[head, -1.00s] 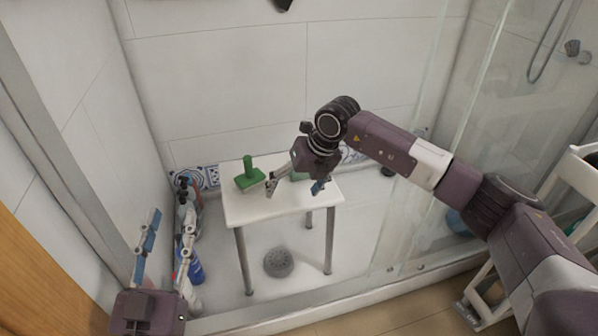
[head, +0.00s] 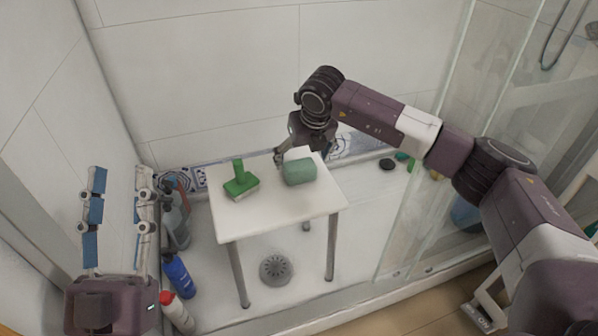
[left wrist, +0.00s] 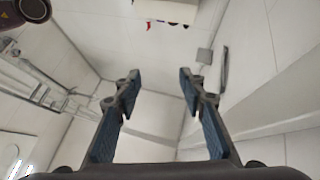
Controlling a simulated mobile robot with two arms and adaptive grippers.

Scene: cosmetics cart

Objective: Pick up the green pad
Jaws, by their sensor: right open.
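A rounded, muted-green pad (head: 299,172) lies at the back of a small white table (head: 275,212), near its middle. A brighter green block with an upright handle (head: 240,183) stands to its left on the same table. My right gripper (head: 300,155) is open just behind the green pad. One finger shows to the left of the pad; the other is mostly hidden, and I cannot tell whether they touch it. My left gripper (head: 120,172) is open and empty at the far left, away from the table; its two spread fingers also show in the left wrist view (left wrist: 159,76).
Several bottles, including a blue one (head: 178,275), stand on the shower floor left of the table. A glass panel (head: 440,150) rises at the right. Tiled walls close the back and left.

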